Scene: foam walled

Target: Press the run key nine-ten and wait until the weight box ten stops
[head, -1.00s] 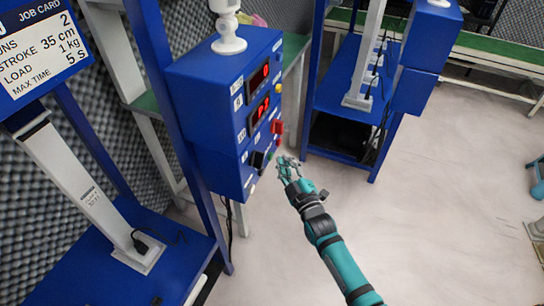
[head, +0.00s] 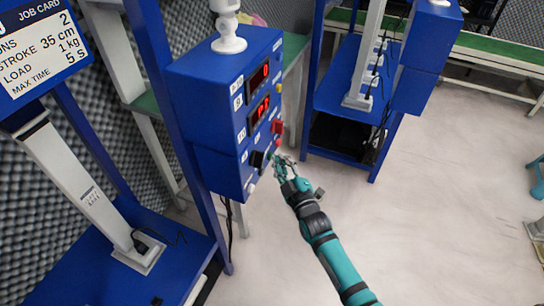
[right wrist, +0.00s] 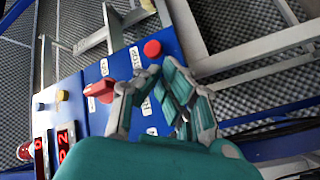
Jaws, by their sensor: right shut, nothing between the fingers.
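The blue control box (head: 205,115) carries two red displays (head: 259,76), with labels that seem to read 9 and 10. I cannot pick out weight box ten. My left gripper is not in view.
A job card (head: 42,45) hangs at the upper left, above a white slanted column (head: 75,180) on a blue stand. Another blue rack (head: 335,92) stands to the right. The wrist view shows a red round button (right wrist: 152,48).

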